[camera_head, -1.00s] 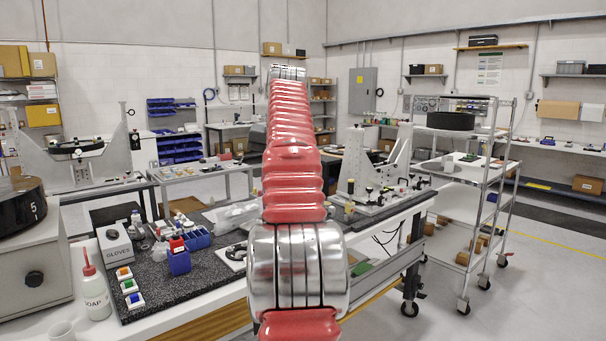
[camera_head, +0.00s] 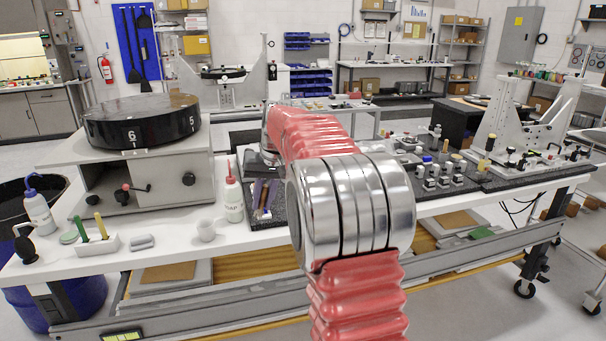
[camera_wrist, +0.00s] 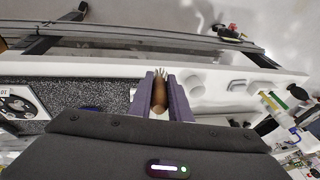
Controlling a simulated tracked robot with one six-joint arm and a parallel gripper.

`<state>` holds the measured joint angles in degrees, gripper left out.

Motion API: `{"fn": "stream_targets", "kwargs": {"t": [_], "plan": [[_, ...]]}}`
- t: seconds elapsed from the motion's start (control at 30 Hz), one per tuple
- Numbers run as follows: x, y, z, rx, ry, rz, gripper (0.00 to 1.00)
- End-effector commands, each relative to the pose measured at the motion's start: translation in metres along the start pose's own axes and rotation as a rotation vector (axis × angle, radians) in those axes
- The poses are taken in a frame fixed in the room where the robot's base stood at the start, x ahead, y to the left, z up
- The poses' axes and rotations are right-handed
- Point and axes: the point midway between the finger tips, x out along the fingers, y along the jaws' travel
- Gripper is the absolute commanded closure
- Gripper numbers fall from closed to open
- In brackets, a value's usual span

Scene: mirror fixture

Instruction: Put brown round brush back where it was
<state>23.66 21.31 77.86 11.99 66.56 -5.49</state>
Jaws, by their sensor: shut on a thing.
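My gripper (camera_wrist: 160,98) has purple fingers shut on the brown round brush (camera_wrist: 159,91) in the wrist view. Its brown rounded handle lies between the fingers, and pale bristles show at the far end. In the head view my gripper (camera_head: 264,198) is small, partly behind my arm, above the dark mat's left end beside the soap bottle (camera_head: 233,200). A white holder (camera_head: 98,243) with a green and a yellow handle stands at the bench's left front; it also shows at the right of the wrist view (camera_wrist: 277,107).
A white mug (camera_head: 206,231) stands left of my gripper, in front of the soap bottle. A grey cabinet with a black numbered turntable (camera_head: 142,122) rises behind. The white bench front around the mug is mostly clear.

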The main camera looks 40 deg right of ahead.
Motion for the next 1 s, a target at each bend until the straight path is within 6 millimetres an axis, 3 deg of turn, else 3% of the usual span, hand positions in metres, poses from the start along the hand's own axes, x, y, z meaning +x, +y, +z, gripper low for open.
{"fn": "stream_targets", "kwargs": {"t": [0.03,0.3,0.5,0.7,1.0], "plan": [[0.014,-0.019,0.008,-0.036,-0.010,-0.009,1.00],[0.084,-0.104,0.061,-0.215,-0.043,-0.048,1.00],[0.123,-0.152,0.106,-0.331,-0.060,-0.069,1.00],[0.139,-0.170,0.128,-0.381,-0.066,-0.077,1.00],[0.139,-0.170,0.128,-0.382,-0.066,-0.077,1.00]]}}
